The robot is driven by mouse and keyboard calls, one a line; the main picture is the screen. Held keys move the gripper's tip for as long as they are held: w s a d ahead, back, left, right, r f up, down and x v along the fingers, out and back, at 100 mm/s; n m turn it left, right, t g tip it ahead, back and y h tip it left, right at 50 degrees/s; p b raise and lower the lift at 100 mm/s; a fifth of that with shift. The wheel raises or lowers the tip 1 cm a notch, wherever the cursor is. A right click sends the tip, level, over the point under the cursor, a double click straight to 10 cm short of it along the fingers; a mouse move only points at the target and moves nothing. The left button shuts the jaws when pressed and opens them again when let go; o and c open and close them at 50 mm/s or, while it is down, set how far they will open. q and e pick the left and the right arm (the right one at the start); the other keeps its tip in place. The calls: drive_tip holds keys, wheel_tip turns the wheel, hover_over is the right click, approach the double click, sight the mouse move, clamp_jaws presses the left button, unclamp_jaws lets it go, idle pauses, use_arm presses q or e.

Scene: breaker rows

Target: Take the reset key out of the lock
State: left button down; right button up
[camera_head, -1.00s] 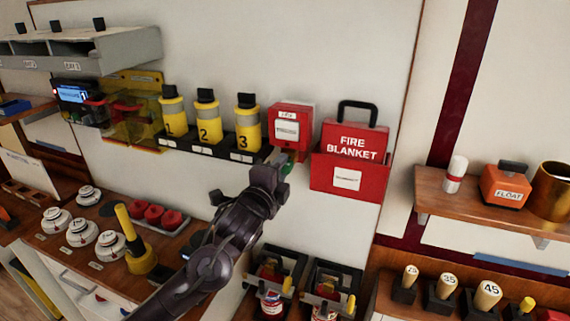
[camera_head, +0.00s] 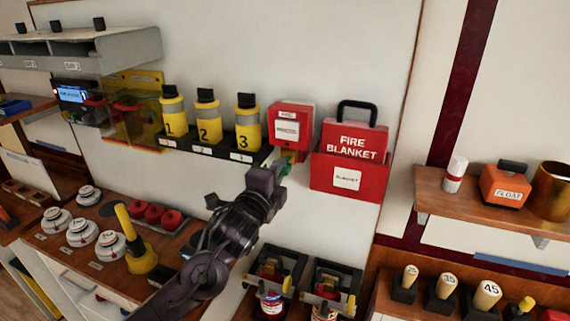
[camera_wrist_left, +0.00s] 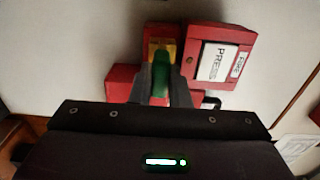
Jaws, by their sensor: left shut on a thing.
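The red fire call point (camera_head: 291,128) is on the wall, left of the fire blanket box. It also shows in the left wrist view (camera_wrist_left: 222,58), turned on its side. A small yellow lock part (camera_head: 289,154) shows just below it, and in the left wrist view (camera_wrist_left: 164,46) it sits in a red surround. My left gripper (camera_head: 281,172) is below the call point. In the left wrist view its fingers (camera_wrist_left: 162,84) are shut on the green reset key (camera_wrist_left: 160,76). The key's tip lies against or just in front of the yellow part; I cannot tell whether it is still inserted.
The fire blanket box (camera_head: 348,178) is close on the right. A black rack (camera_head: 212,147) with several yellow canisters is close on the left. Two black-framed units (camera_head: 272,275) stand below the gripper. The white wall between is bare.

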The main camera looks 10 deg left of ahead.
use_arm(q)
drive_tip(key=shift+s+a+f, duration=0.15)
drive_tip(key=shift+s+f, duration=0.1)
drive_tip(key=shift+s, duration=0.35)
drive_tip(key=shift+s, duration=0.2)
drive_tip(key=shift+s+a+r, duration=0.15)
drive_tip(key=shift+s+a, duration=0.05)
drive_tip(key=shift+s, duration=0.65)
drive_tip(key=shift+s, duration=0.1)
